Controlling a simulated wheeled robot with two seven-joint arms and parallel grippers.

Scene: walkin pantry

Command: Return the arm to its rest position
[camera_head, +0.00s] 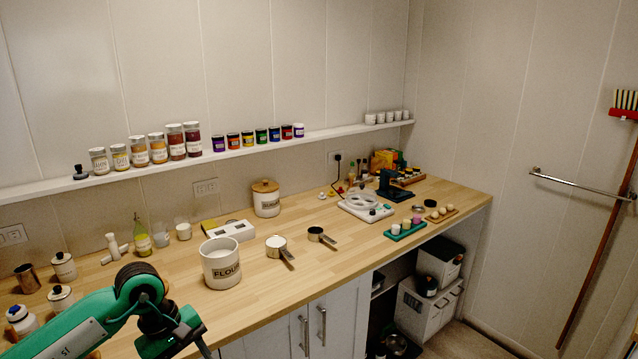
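My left arm (85,322), green with black joints, comes in from the lower left and bends down at a black joint in front of the counter's near edge. My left gripper (188,338) is at the bottom of the view, just left of the cabinet doors. Its fingers are dark and partly cut off by the bottom edge, so I cannot tell whether it is open or shut. I see nothing held in it. My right arm and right gripper are not in view.
A wooden counter (335,264) runs along the wall. A white FLOUR canister (221,265) stands closest to my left gripper. Two measuring cups (276,243) (316,233) lie to its right. Small jars (63,267) stand behind my arm. A shelf (240,151) holds several jars.

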